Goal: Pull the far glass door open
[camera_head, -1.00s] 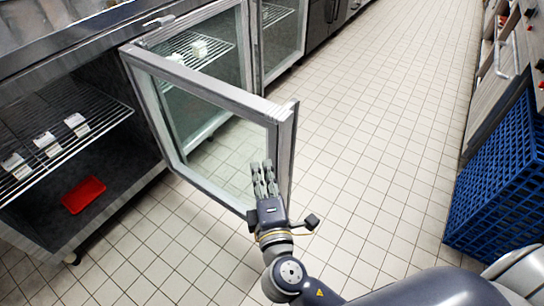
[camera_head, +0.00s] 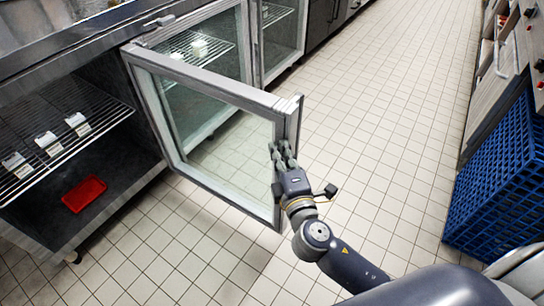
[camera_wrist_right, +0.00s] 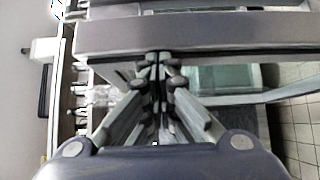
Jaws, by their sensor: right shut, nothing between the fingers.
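The glass door (camera_head: 204,98) in a grey metal frame stands swung out from the cabinet on the left, with the shelves behind it exposed. My right gripper (camera_head: 283,148) is shut and empty at the door's free edge, by the frame's upright. In the right wrist view the closed fingers (camera_wrist_right: 157,70) reach toward a grey bar of the door frame (camera_wrist_right: 200,35). I cannot tell whether the fingertips touch the frame. My left gripper is not in view.
The open cabinet holds a wire shelf (camera_head: 62,108) with small white boxes and a red tray (camera_head: 84,193) below. Further glass-fronted units stand behind the door. A blue crate (camera_head: 497,180) is at the right. The tiled floor (camera_head: 375,110) between is clear.

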